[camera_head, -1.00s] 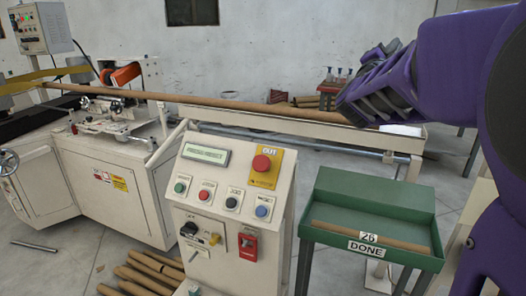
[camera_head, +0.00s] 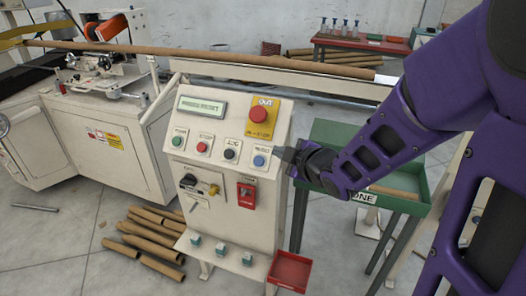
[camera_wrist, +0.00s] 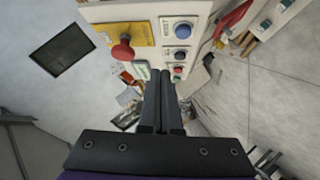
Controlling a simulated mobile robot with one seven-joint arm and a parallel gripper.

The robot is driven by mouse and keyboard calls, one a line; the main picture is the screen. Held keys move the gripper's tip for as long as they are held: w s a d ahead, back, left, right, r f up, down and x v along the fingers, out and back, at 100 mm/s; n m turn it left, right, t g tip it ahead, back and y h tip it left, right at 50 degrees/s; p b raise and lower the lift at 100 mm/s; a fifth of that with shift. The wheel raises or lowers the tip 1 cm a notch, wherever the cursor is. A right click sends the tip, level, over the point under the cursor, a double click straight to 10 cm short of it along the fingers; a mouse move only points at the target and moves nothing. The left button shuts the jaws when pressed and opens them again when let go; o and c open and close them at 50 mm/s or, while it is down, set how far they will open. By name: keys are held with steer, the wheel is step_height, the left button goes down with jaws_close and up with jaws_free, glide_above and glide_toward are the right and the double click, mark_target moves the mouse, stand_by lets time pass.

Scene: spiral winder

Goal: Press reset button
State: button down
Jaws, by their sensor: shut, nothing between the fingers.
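The control panel (camera_head: 225,135) is a cream box with a sloped face. In the head view its lower button row runs green, red, black and blue from left to right. The blue button (camera_head: 259,161) is at the right end, below the red emergency stop (camera_head: 258,115). My gripper (camera_head: 277,154) is just right of the blue button, at the panel's right edge. The head view does not settle whether it touches the panel. In the wrist view the shut, empty fingers (camera_wrist: 163,75) point toward the panel, with the blue button (camera_wrist: 183,29) beyond and above their tips.
The red emergency stop also shows in the wrist view (camera_wrist: 122,51), left of the fingers. A red switch (camera_head: 247,194) is below the blue button. A green tray table (camera_head: 340,134) stands behind my forearm. A red tray (camera_head: 290,270) is low by the panel's base.

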steer(key=shift+s+a+f+n+g, duration=0.3)
steer(key=shift+s+f+n, duration=0.25)
steer(key=shift+s, duration=0.1)
steer(key=shift+s+a+f+n+g, duration=0.3)
steer(key=shift+s+f+n, duration=0.15)
steer(key=shift+s+f, duration=0.15)
steer(key=b, duration=0.2)
glide_toward(255, 160)
steer(key=x, duration=0.2)
steer(key=a+x, duration=0.1)
steer(key=x, duration=0.1)
steer(key=shift+w+a, duration=0.1)
steer(key=shift+a, duration=0.05)
steer(key=shift+w+d+f, duration=0.25)
steer(key=shift+w+f, duration=0.25)
steer(key=shift+w, duration=0.1)
